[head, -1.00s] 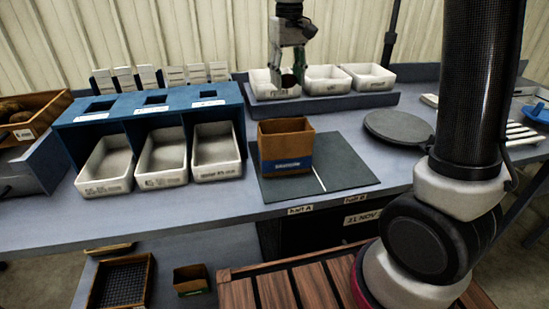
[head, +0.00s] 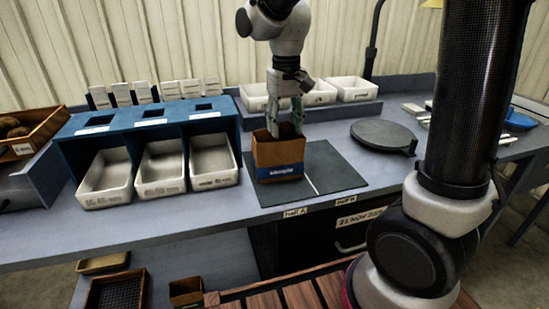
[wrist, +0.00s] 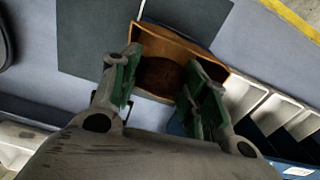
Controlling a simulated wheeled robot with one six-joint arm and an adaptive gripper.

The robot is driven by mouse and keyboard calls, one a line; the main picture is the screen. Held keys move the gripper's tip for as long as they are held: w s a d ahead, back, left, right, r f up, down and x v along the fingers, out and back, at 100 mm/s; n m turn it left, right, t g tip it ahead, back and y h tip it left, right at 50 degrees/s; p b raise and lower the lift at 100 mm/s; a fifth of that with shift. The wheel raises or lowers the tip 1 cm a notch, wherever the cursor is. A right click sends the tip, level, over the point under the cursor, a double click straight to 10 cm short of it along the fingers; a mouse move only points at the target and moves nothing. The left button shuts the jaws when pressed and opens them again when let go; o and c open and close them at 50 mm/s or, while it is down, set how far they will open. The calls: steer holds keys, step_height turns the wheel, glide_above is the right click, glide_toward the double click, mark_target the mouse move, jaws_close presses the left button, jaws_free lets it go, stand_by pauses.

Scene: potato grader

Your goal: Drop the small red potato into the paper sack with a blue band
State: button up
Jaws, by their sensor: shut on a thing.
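The brown paper sack with a blue band (head: 278,157) stands upright on the dark mat, its top open. My gripper (head: 285,127) is over the sack, its green-lined fingertips at the mouth. In the wrist view, the sack (wrist: 182,45) opens beyond my fingers (wrist: 163,88). A dark reddish-brown round thing, the small red potato (wrist: 161,76), shows between the fingers, and my gripper is shut on it. Shadow makes its outline hard to tell from the sack's inside. In the head view the potato is mostly hidden by the fingers and sack rim.
The dark mat (head: 335,170) has bare room right of the sack. White bins (head: 212,160) sit in a blue rack on the left. More white trays (head: 352,89) stand behind. A round grey plate (head: 383,134) lies to the right.

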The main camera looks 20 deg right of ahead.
steer(key=shift+f, duration=0.1)
steer(key=o, duration=1.1)
